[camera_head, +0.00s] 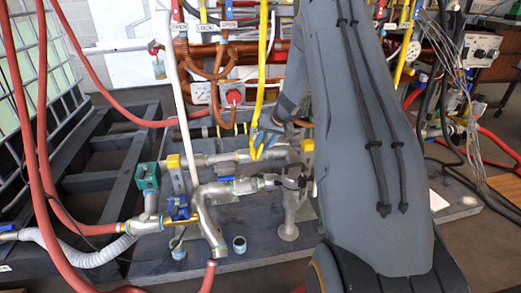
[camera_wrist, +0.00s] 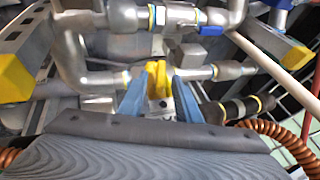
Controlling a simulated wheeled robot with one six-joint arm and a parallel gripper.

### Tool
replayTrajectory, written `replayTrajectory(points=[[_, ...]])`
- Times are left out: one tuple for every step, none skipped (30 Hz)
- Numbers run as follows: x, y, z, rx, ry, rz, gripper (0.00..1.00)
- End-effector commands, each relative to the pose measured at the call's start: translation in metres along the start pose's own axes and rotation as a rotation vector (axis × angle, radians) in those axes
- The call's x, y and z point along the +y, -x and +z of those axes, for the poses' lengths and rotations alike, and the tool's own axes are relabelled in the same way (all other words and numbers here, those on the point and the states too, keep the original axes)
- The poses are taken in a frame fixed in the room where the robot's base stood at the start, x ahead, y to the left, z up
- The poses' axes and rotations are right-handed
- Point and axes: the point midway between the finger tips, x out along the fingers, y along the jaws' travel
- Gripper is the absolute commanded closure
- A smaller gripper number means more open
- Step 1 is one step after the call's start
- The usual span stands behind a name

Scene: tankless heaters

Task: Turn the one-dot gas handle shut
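My gripper (camera_wrist: 158,88) shows blue fingers set apart in the wrist view. A yellow handle-like piece (camera_wrist: 157,76) stands between their tips, and I cannot tell whether they touch it. In the head view my gripper (camera_head: 265,142) is at the pipes left of my grey arm, beside the lower end of a yellow line (camera_head: 263,70). Yellow also shows between its blue fingers there. No dot mark is readable in either view, so I cannot tell which handle is the one-dot one. My arm hides much of the right side.
A blue valve handle (camera_head: 178,208) and a green valve body (camera_head: 147,176) sit on the pipes at left. A white pole (camera_head: 176,80) and red hoses (camera_head: 40,130) stand left of my gripper. Grey cables (camera_head: 462,90) hang at right.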

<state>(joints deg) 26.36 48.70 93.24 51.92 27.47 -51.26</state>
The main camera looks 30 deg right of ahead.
Motion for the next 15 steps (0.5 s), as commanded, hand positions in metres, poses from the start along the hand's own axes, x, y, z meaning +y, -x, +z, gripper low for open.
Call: replayTrajectory(points=[[0.000, -0.009, 0.001, -0.002, 0.000, 0.000, 0.70], [0.000, -0.013, 0.001, -0.001, 0.000, 0.000, 0.70], [0.000, -0.017, 0.000, 0.000, 0.000, 0.000, 0.70], [0.000, -0.020, 0.000, 0.000, 0.000, 0.000, 0.70], [0.000, -0.022, 0.000, 0.000, 0.000, 0.001, 0.70], [0.000, -0.024, 0.000, 0.000, -0.001, 0.001, 0.70], [0.000, -0.025, 0.000, 0.000, -0.001, 0.001, 0.70], [0.000, -0.026, 0.000, 0.000, -0.001, 0.001, 0.70], [0.000, -0.027, 0.000, 0.001, -0.001, 0.001, 0.70], [0.000, -0.028, 0.000, 0.001, -0.001, 0.001, 0.70], [0.000, -0.028, 0.000, 0.001, -0.001, 0.001, 0.70], [0.000, -0.028, 0.000, 0.001, -0.001, 0.001, 0.70], [0.000, -0.028, 0.000, 0.001, -0.001, 0.001, 0.70], [0.000, -0.028, 0.000, 0.001, -0.001, 0.001, 0.70], [0.000, -0.028, 0.000, 0.000, -0.001, 0.001, 0.70]])
